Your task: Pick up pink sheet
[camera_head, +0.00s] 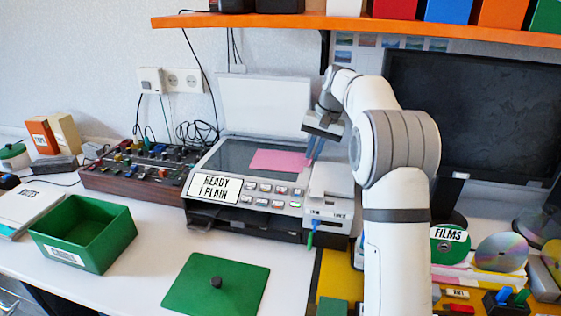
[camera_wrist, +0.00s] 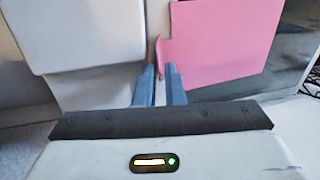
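The pink sheet (camera_head: 278,160) lies flat on the dark glass of the open scanner (camera_head: 232,157), toward the right side of the glass. In the wrist view the pink sheet (camera_wrist: 222,42) fills the upper right, and its left edge reaches the fingertips. My gripper (camera_head: 313,158) points down at the right edge of the glass, beside the sheet. In the wrist view my gripper (camera_wrist: 162,70) has its two blue fingers a little apart, with a narrow gap between them.
The scanner's raised lid (camera_head: 265,103) stands behind the glass. An orange shelf (camera_head: 400,30) hangs above. A green bin (camera_head: 112,232) and a green lid with a knob (camera_head: 225,288) are at the front left. A mixer board (camera_head: 125,177) stands left of the scanner. Discs (camera_head: 500,252) are at the right.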

